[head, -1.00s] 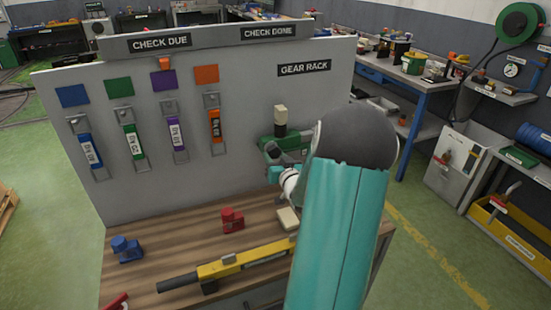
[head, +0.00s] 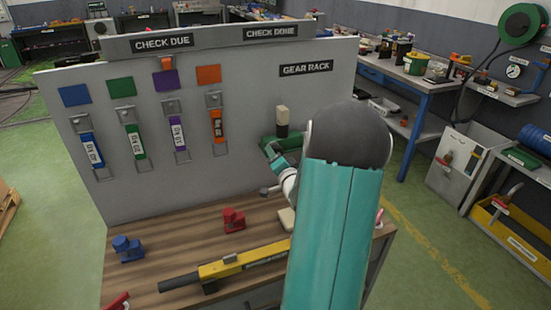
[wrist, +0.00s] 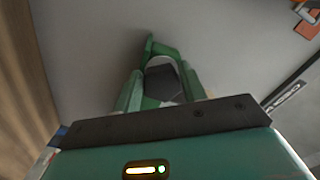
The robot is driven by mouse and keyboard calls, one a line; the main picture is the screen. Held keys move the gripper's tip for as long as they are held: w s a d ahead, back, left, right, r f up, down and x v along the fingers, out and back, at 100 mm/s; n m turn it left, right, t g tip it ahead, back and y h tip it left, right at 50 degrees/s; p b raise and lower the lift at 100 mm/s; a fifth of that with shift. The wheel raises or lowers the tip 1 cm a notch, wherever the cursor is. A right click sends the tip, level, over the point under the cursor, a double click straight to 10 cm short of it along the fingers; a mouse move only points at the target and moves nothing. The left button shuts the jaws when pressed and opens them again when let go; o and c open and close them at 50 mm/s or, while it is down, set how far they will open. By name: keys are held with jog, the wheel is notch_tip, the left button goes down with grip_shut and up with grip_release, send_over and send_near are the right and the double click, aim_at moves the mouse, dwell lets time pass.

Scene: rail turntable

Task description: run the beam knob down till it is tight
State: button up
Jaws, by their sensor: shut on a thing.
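The green beam clamp (head: 270,147) is on the grey board below the GEAR RACK sign. A post with a dark lower part and a beige top (head: 282,116) stands up from it. My teal gripper (head: 281,163) is at the clamp's lower side, partly hidden behind my own arm. In the wrist view, green parts flank a dark grey block (wrist: 163,80), which looks like the beam knob between my jaws. My gripper is shut on it. Whether the knob is tight cannot be told, and its contact with the beam is hidden.
The board (head: 240,180) stands at the back of a wooden bench. Blue (head: 127,248) and red (head: 233,220) small parts and a yellow bar tool (head: 245,262) lie on the bench. Coloured tags hang on the board's left side. My arm covers the bench's right part.

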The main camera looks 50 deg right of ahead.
jog(key=m, duration=0.9)
jog(key=r+m, duration=0.1)
jog(key=m, duration=0.3)
jog(key=shift+r+m, duration=0.1)
jog(key=shift+m, duration=0.3)
jog(key=o, duration=1)
jog(key=shift+c, duration=0.2)
jog(key=shift+s, duration=0.1)
jog(key=v, duration=1.3)
jog(key=shift+s+a, duration=0.15)
jog(key=shift+s, duration=0.15)
